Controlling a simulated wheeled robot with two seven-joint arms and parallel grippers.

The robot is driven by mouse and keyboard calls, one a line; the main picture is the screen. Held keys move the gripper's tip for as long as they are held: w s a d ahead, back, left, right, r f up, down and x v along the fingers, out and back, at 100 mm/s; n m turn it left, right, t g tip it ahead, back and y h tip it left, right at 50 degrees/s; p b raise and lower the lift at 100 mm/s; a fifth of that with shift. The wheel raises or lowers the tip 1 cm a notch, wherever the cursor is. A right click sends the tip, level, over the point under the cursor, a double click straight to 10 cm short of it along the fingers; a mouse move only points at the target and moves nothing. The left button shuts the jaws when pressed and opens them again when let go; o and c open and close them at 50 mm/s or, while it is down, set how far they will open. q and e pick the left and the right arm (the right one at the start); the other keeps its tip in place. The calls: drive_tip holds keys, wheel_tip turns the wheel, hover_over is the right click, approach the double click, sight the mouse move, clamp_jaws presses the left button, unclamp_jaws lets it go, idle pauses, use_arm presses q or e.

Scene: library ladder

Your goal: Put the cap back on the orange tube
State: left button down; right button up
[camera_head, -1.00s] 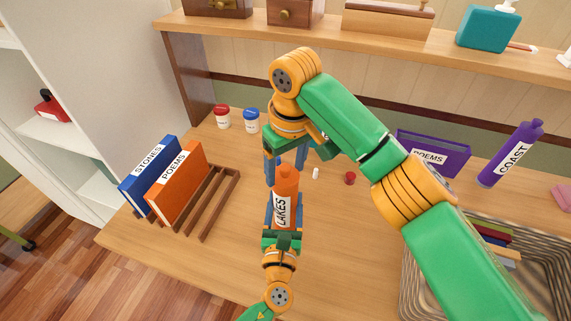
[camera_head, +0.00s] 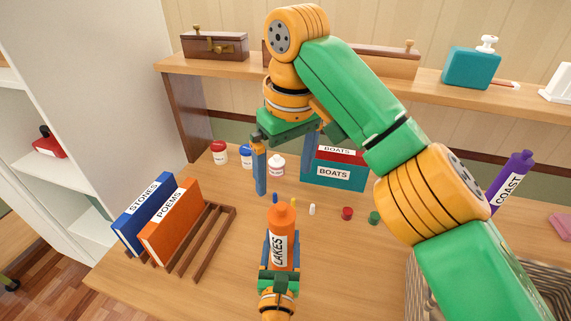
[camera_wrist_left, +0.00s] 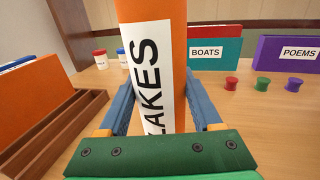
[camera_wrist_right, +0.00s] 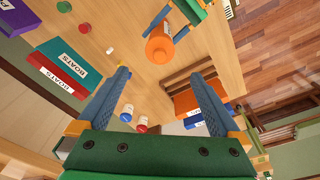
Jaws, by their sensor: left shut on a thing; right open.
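The orange tube (camera_head: 281,245), labelled LAKES, stands upright in my left gripper (camera_head: 281,262), whose fingers are shut around its lower part. A narrower round orange piece tops the tube; it looks like its cap, and it shows from above in the right wrist view (camera_wrist_right: 159,52). I cannot tell how firmly it sits. My right gripper (camera_head: 284,180) is open and empty, above and behind the tube top, with its fingers pointing down and apart from it.
Small red (camera_head: 347,213) and green (camera_head: 374,217) caps lie right of the tube. A book rack (camera_head: 205,240) stands left. White jars (camera_head: 277,166) and BOATS books (camera_head: 336,172) stand behind. The purple COAST tube (camera_head: 509,183) and a basket (camera_head: 425,290) are right.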

sight(281, 253)
drive_tip(key=shift+s+r, duration=0.1)
drive_tip(key=shift+r, duration=0.55)
use_arm(q)
unclamp_jaws()
drive_tip(key=s, duration=0.7)
drive_tip(key=shift+a, duration=0.3)
use_arm(e)
drive_tip(key=shift+f, duration=0.3)
